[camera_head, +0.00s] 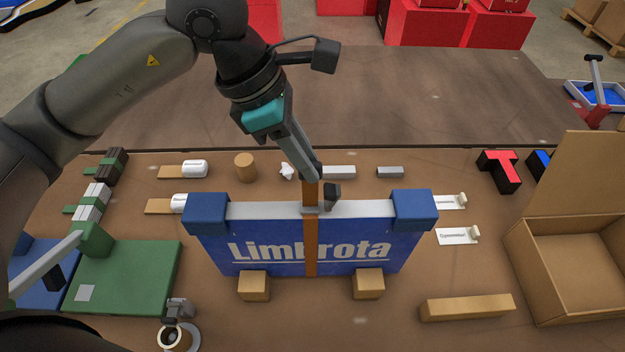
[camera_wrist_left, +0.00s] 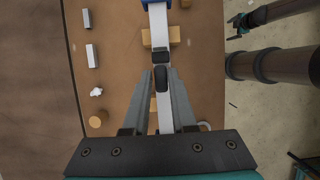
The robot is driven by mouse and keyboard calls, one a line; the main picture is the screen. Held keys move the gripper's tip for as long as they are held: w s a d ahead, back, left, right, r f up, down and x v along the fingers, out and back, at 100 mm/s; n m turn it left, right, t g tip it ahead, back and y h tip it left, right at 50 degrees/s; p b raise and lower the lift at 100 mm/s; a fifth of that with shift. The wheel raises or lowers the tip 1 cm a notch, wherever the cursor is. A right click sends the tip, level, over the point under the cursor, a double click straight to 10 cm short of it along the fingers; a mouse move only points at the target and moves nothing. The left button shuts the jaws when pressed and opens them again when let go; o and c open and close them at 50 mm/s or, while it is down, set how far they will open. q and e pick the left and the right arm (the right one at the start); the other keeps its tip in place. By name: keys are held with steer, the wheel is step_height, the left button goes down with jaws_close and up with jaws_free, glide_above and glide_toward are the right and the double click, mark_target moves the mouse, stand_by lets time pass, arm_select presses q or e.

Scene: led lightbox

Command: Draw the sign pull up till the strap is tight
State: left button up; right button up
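The blue sign (camera_head: 262,240), lettered "Limbrota", stands upright with blue caps at both upper ends and wooden blocks at its foot. An orange-brown strap (camera_head: 310,248) runs vertically down its front and rises above the top edge. My left gripper (camera_head: 313,175) is at the strap's upper end, above the sign's middle. In the left wrist view, its fingers (camera_wrist_left: 160,74) sit close together over the sign's top, with a black piece (camera_wrist_left: 160,80) between them. Whether they clamp the strap is unclear. My right gripper (camera_wrist_left: 235,29) shows only in the wrist view, with fingers spread and empty, away from the sign.
An open cardboard box (camera_head: 570,265) stands at the right. A wooden bar (camera_head: 467,306) lies at front right. A green board (camera_head: 125,277) and a tape roll (camera_head: 176,338) lie at front left. Small parts line the back, near a red letter T (camera_head: 499,171).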

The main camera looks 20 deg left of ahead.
arm_select(q)
steer(key=o, duration=0.4)
steer(key=shift+f, duration=0.1)
steer(key=shift+c, duration=0.2)
steer(key=shift+s, duration=0.1)
steer(key=p+v, duration=0.3)
steer(key=v, duration=1.2)
stand_by(0.5)
stand_by(0.5)
